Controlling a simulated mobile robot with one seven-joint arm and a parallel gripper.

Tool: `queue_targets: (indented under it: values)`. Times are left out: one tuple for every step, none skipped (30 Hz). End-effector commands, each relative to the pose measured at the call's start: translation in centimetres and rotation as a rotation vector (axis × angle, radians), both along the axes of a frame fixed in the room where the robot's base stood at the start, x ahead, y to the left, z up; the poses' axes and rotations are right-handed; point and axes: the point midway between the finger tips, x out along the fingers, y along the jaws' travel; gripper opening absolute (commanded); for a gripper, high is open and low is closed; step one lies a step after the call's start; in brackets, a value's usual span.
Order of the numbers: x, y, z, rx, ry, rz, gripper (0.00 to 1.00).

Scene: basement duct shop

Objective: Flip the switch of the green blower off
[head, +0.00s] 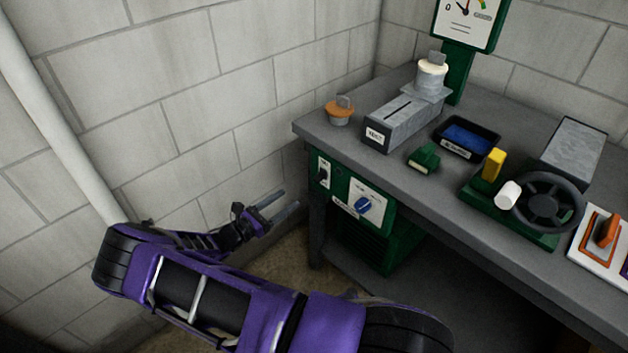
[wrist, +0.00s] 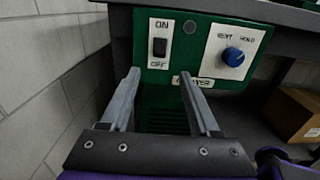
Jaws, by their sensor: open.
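The green blower (head: 385,240) is mounted under the bench top at its left end, and its front panel (wrist: 190,85) fills the upper middle of the wrist view. Its black rocker switch (wrist: 160,47) sits on a white plate marked ON above and OFF below. The same switch shows small in the head view (head: 323,174). I cannot tell which way the rocker is pressed. My gripper (head: 285,203) is open and empty, left of the blower. In the wrist view its two fingers (wrist: 158,75) point at the panel, just below the switch and apart from it.
A blue knob (wrist: 233,57) on a white plate marked VENT and HOLD is right of the switch. The grey bench (head: 400,170) carries a duct piece, a blue tray and a handwheel machine. A block wall (head: 190,90) and white pipe (head: 50,110) stand left. A cardboard box (wrist: 296,113) lies below right.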

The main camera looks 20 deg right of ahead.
Motion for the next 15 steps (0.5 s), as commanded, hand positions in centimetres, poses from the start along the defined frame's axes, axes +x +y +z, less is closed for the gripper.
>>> queue_targets:
  values:
    - [0.3,-1.2,0.1,-0.002,0.0,-0.003,0.62]
    - [0.6,-1.9,0.0,-0.002,0.0,-0.003,0.62]
    - [0.9,-2.7,0.0,-0.001,0.001,-0.003,0.62]
    - [1.1,-3.3,0.1,-0.002,0.0,-0.003,0.62]
    - [1.4,-3.9,0.1,-0.001,0.0,-0.002,0.62]
    - [1.7,-4.7,0.0,0.0,0.0,-0.002,0.62]
    - [1.9,-5.4,0.0,-0.001,0.0,-0.002,0.62]
    - [2.1,-6.0,0.0,-0.001,0.0,-0.003,0.62]
    - [2.4,-6.7,0.0,0.0,-0.001,-0.003,0.62]
    - [2.6,-7.3,0.0,0.0,-0.001,-0.002,0.62]
    - [2.8,-7.8,0.0,0.0,-0.001,-0.002,0.62]
    - [3.0,-8.4,0.0,0.0,-0.001,-0.001,0.62]
    - [3.2,-8.9,0.0,0.0,-0.001,-0.001,0.62]
    - [3.3,-9.2,0.0,0.0,-0.001,-0.001,0.62]
    - [3.5,-9.7,0.0,0.0,-0.001,-0.002,0.62]
